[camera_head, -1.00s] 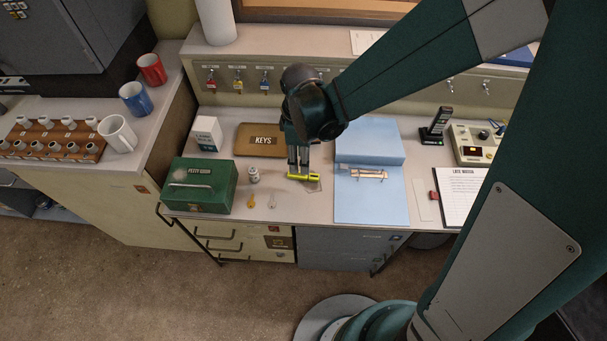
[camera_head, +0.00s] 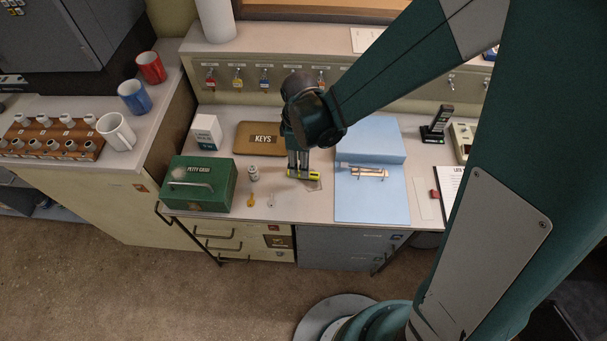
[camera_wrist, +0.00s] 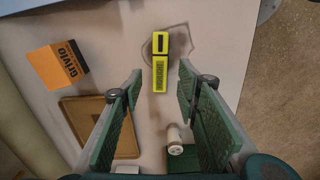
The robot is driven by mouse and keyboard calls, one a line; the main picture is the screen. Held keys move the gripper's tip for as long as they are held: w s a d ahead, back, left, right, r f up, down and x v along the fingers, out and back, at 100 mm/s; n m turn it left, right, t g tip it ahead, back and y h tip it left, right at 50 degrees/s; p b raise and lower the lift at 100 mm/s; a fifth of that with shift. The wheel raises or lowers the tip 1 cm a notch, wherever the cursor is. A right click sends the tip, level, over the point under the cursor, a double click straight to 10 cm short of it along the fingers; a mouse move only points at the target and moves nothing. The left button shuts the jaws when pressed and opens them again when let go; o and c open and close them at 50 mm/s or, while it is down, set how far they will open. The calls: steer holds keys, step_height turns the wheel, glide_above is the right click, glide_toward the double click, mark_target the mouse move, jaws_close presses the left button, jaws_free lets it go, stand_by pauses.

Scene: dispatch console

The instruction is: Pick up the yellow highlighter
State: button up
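The yellow highlighter (camera_head: 303,175) lies on the desk, left of the blue folder. In the wrist view the highlighter (camera_wrist: 160,72) shows a dark band near its far end and dark lettering along its body. My gripper (camera_head: 299,171) points down at the highlighter in the head view. In the wrist view my gripper (camera_wrist: 160,72) has its two green fingers spread wide, with the highlighter between and beyond the tips and gaps on both sides. I cannot tell the exact height of the tips above the desk.
A white pot (camera_head: 253,173) and green cash box (camera_head: 200,184) stand left of the highlighter. The brown KEYS tray (camera_head: 262,139) lies behind. A blue folder (camera_head: 372,205) lies right. An orange-sided box (camera_wrist: 57,66) shows in the wrist view. Small keys (camera_head: 251,201) lie in front.

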steer(key=shift+a+f+b, duration=0.15)
steer(key=shift+f+b, duration=0.55)
steer(key=shift+f, duration=1.6)
steer(key=c, duration=0.7)
